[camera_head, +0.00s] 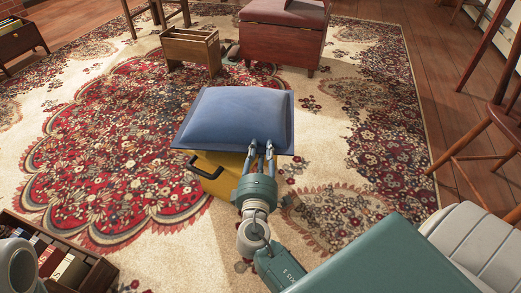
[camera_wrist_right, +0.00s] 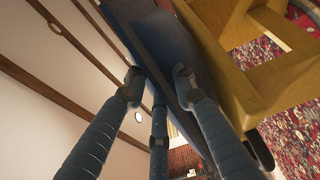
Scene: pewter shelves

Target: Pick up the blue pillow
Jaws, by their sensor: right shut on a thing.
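The blue pillow (camera_head: 238,116) is square and plump with a flat edge. It lies over a yellow wooden piece (camera_head: 221,170) in the middle of the head view. My right gripper (camera_head: 261,151) is at the pillow's near right edge, with its fingers closed on that edge. In the right wrist view the fingers (camera_wrist_right: 160,86) lie along the dark blue pillow (camera_wrist_right: 165,45), beside the yellow wood (camera_wrist_right: 240,70). Whether the pillow still rests on the yellow piece is hard to tell. My left gripper is out of view.
A patterned rug (camera_head: 110,150) covers the floor. A small wooden rack (camera_head: 191,47) and a red-brown chest (camera_head: 283,30) stand behind the pillow. A wooden box of books (camera_head: 62,262) is at lower left. A wooden chair (camera_head: 495,125) stands at right.

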